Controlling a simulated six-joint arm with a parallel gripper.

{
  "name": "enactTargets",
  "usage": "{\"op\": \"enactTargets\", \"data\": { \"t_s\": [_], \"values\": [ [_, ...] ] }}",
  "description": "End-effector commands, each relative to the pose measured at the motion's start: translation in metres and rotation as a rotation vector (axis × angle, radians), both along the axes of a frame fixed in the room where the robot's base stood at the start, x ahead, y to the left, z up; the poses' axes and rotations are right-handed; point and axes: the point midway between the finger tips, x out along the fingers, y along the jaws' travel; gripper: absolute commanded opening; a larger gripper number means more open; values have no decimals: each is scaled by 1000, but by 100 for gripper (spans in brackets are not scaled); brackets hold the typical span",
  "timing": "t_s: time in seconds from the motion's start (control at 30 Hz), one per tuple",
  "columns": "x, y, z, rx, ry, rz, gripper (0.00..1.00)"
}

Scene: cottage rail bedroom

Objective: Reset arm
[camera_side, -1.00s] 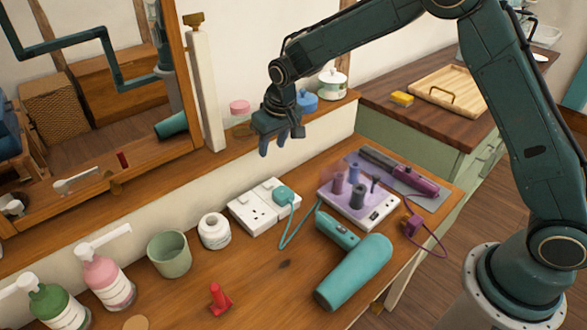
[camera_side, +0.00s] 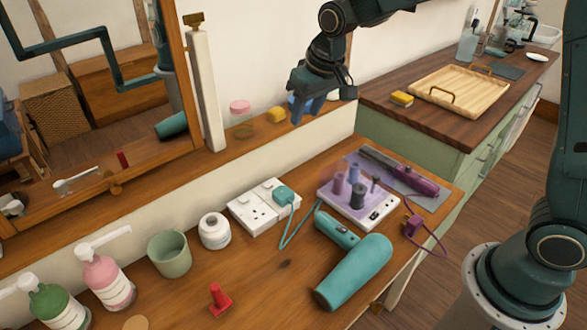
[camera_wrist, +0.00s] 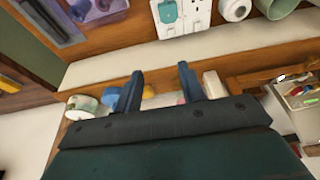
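My gripper (camera_side: 316,108) hangs in the air above the wall ledge, higher than the wooden table. In the wrist view its two blue-grey fingers (camera_wrist: 158,80) stand apart with nothing held between them. A teal hair dryer (camera_side: 355,272) lies on the table. A purple hair straightener (camera_side: 405,172) lies on a grey mat behind a lilac and white unit with several rollers (camera_side: 357,203). A white socket block (camera_side: 262,206) has a teal plug in it.
A pink-lidded jar (camera_side: 240,112) and a yellow block (camera_side: 276,115) stand on the ledge near the gripper. Pump bottles, a green cup (camera_side: 169,254) and a red stand (camera_side: 219,299) occupy the table. A wooden tray (camera_side: 459,92) sits on the counter.

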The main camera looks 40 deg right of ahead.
Motion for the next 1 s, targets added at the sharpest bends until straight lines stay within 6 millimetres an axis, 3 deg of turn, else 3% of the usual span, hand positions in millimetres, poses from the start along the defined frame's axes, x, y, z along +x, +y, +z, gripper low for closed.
{"op": "enactTargets", "data": {
  "t_s": [0.2, 0.5, 0.73, 1.0],
  "values": [
    [-46, -15, 38, 3, -31, -1, 40],
    [-112, -31, 71, 4, -68, -3, 40],
    [-164, -41, 84, 1, -98, -2, 40],
    [-224, -49, 87, -2, -133, -1, 40]
  ]
}}
